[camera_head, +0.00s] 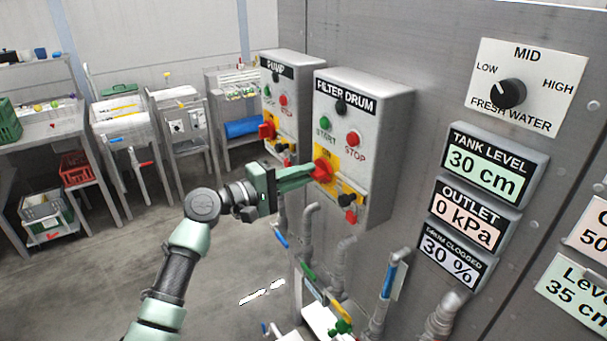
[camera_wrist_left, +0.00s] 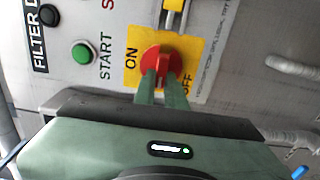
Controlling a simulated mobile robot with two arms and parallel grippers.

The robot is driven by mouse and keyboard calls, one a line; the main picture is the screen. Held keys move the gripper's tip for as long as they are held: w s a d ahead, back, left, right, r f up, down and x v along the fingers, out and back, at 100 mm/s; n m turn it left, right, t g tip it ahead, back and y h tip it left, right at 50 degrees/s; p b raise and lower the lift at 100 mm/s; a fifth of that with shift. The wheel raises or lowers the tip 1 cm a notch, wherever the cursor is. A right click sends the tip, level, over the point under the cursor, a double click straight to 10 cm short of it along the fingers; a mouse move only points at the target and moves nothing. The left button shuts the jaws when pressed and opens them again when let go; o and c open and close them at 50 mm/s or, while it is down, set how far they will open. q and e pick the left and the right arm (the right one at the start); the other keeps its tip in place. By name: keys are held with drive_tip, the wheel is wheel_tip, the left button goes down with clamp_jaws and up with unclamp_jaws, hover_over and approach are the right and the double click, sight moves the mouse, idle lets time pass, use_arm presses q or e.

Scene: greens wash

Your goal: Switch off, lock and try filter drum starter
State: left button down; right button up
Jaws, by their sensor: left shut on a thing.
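The filter drum starter (camera_head: 378,130) is a grey wall box with a green START button (camera_head: 324,123), a red STOP button (camera_head: 353,139) and a black knob at its top. Its red rotary switch (camera_head: 322,170) sits on a yellow plate, marked ON and OFF in the left wrist view (camera_wrist_left: 158,57). My left gripper (camera_head: 311,172) is shut on the red switch, with its two fingers on either side of the handle. The fingers partly hide the handle and the plate. Below the switch is a small rail with yellow and black parts (camera_head: 347,200). My right gripper is out of view.
The similar pump starter (camera_head: 292,92) hangs just left, with its own red switch (camera_head: 267,130). Pipes and valves run below the boxes. Tank level (camera_head: 491,165) and other displays are to the right. Benches and crates stand at the left; open floor lies between.

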use_arm(q)
drive_tip(key=c, duration=1.5)
unclamp_jaws()
drive_tip(key=shift+a, duration=0.1)
drive_tip(key=b+v, duration=0.3)
drive_tip(key=v, duration=0.4)
drive_tip(key=shift+s+a, duration=0.2)
drive_tip(key=shift+a, duration=0.15)
